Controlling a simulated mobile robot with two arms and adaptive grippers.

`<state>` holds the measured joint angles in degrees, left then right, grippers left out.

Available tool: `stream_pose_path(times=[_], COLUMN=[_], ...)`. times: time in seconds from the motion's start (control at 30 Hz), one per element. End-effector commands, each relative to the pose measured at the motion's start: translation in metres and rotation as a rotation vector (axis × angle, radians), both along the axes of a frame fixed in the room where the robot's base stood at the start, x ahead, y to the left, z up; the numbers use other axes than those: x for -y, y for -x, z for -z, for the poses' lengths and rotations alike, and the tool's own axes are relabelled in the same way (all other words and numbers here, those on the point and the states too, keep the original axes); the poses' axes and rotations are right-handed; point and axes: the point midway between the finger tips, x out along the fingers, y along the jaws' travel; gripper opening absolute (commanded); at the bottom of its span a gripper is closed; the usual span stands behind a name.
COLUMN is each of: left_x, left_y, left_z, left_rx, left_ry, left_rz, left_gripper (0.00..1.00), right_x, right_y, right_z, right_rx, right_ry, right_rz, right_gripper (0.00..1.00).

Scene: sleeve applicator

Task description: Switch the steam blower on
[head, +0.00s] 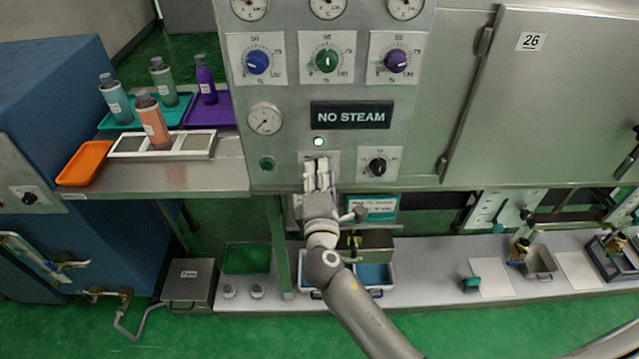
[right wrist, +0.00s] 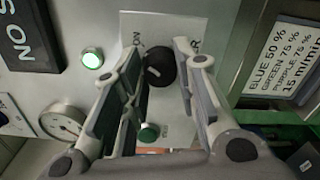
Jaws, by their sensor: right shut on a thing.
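The steam panel (head: 285,110) stands in front of me with a black "NO STEAM" sign (head: 350,115) and a lit green lamp (head: 319,142) under it. My right gripper (head: 318,172) is at a white plate below the lamp and hides most of it in the head view. In the right wrist view, a black switch knob (right wrist: 159,70) on that plate sits between the two fingers of my right gripper (right wrist: 153,85), which is shut on it. The lamp (right wrist: 92,58) glows green there. My left gripper is not in view.
A black dial (head: 377,167) is just right of my gripper, and a green button (head: 266,163) and pressure gauge (head: 265,118) are left. Blue, green and purple dials sit above. Bottles stand on the left shelf (head: 225,178). A low bench (head: 440,285) runs below.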

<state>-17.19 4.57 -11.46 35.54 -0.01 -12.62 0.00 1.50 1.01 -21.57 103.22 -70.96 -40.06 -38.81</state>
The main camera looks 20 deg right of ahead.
Motion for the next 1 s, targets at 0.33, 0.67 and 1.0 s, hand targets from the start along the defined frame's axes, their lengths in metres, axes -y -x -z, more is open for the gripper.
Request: stream_pose_path(times=[0.33,0.67,1.0], left_x=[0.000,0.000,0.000], left_y=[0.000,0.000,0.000], left_z=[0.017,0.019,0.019], left_rx=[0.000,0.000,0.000], left_ry=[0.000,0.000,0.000], left_rz=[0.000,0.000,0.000], left_gripper=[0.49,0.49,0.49], right_x=[0.000,0.000,0.000], right_y=[0.000,0.000,0.000], right_z=[0.002,0.001,0.001], right_rx=[0.041,0.049,0.049], right_ry=[-0.151,-0.185,-0.183], right_rz=[0.000,0.000,0.001], right_gripper=[0.04,0.04,0.36])
